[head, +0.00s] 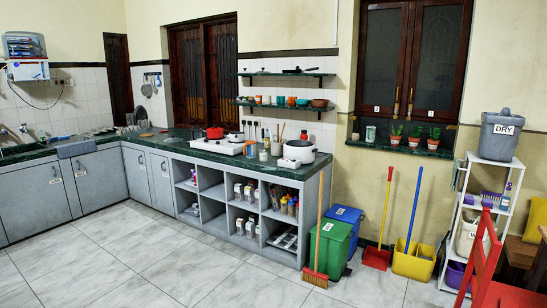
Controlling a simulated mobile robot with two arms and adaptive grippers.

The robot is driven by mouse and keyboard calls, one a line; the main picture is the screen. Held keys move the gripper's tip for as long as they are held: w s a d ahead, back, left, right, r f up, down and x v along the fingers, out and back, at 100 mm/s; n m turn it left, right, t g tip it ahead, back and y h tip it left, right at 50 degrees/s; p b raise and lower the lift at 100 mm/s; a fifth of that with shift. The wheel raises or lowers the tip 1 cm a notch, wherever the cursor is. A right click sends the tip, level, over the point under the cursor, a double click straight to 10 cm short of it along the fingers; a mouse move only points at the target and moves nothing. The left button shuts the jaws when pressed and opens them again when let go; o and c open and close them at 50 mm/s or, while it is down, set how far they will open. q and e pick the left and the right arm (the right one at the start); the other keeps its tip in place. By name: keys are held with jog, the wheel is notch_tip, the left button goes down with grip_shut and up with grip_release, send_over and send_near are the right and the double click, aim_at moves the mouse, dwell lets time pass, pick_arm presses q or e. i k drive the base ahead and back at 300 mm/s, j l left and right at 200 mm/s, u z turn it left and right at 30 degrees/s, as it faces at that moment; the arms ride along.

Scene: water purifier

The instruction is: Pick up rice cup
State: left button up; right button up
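Neither of my grippers is in view. I cannot tell for sure which item is the rice cup. A small pale cup-like item (263,156) stands on the dark green counter (222,156), left of a white rice cooker (298,151). A row of small cups and bowls (280,100) in orange, teal and brown sits on the lower wall shelf (285,107). These items are far off and too small to make out in detail.
A water purifier (25,55) hangs on the left wall. A stove (215,146) with a red pot (215,132) is on the counter. A broom (319,225), green bin (327,248), yellow bucket (413,260) and red chair (487,265) stand at right. The tiled floor (140,265) is clear.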

aim_at(262, 155)
jog(key=i+l, duration=0.2)
jog(key=i, duration=0.55)
jog(key=i+l+z, duration=0.1)
jog(key=i+l, duration=0.15)
jog(key=i, duration=0.55)
jog(key=i+l, duration=0.15)
jog(key=i, duration=0.6)
jog(key=i+l, duration=0.15)
jog(key=i, duration=0.65)
jog(key=i+l+z, duration=0.1)
jog(key=i, duration=0.65)
